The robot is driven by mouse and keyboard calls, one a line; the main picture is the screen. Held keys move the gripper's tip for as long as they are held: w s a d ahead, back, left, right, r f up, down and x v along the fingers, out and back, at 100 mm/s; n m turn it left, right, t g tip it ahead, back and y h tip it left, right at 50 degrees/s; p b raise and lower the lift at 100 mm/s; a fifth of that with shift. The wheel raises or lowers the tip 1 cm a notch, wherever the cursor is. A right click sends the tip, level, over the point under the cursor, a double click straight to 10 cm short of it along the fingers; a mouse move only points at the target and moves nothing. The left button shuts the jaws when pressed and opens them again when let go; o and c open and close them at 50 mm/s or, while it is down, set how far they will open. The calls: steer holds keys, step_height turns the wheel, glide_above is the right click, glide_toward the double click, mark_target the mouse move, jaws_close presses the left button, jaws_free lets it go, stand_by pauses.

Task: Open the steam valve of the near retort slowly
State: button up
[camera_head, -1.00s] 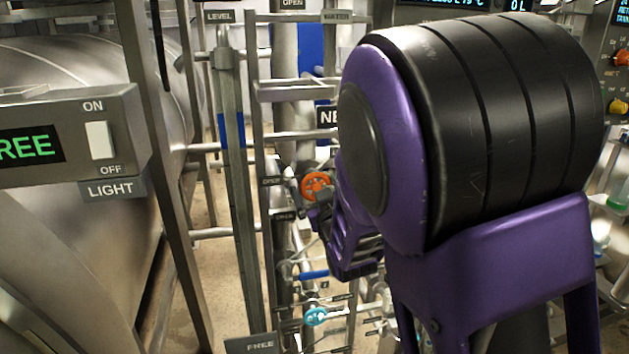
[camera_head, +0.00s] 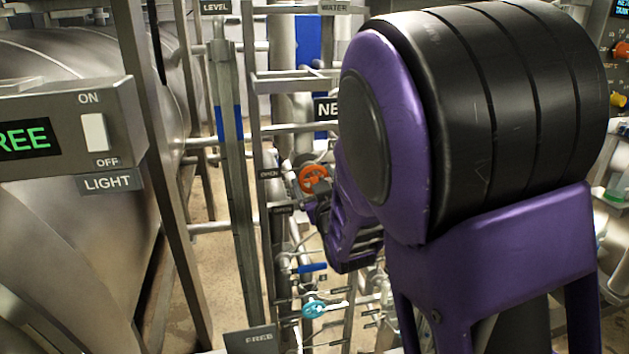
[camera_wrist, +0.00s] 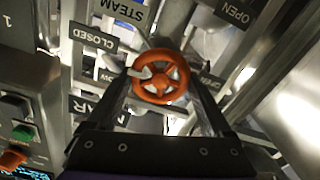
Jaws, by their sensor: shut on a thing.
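The steam valve's orange spoked handwheel (camera_wrist: 160,77) sits in the middle of the wrist view, beside a STEAM plate (camera_wrist: 122,10) that appears upside down. In the head view the same orange wheel (camera_head: 313,178) shows on the pipework left of my arm. My gripper (camera_wrist: 160,88) is shut on the handwheel, with one finger on each side of it. In the head view my gripper (camera_head: 314,208) is small and partly hidden by my own arm. The exact contact of the fingertips is hard to see.
A CLOSED plate (camera_wrist: 93,37) and an OPEN plate (camera_wrist: 235,12) stand near the wheel. A blue lever (camera_head: 311,268) and a turquoise handwheel (camera_head: 314,308) lie below. Steel posts and pipes crowd the left of my arm. A LIGHT switch box (camera_head: 120,125) is nearer.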

steer(key=shift+f, duration=0.1)
steer(key=n+b, duration=0.3)
steer(key=n, duration=0.1)
steer(key=shift+a+n+b, duration=0.1)
steer(key=shift+n+b, duration=1.4)
steer(key=shift+n, duration=0.7)
steer(key=o, duration=1.1)
steer(key=shift+o, duration=0.2)
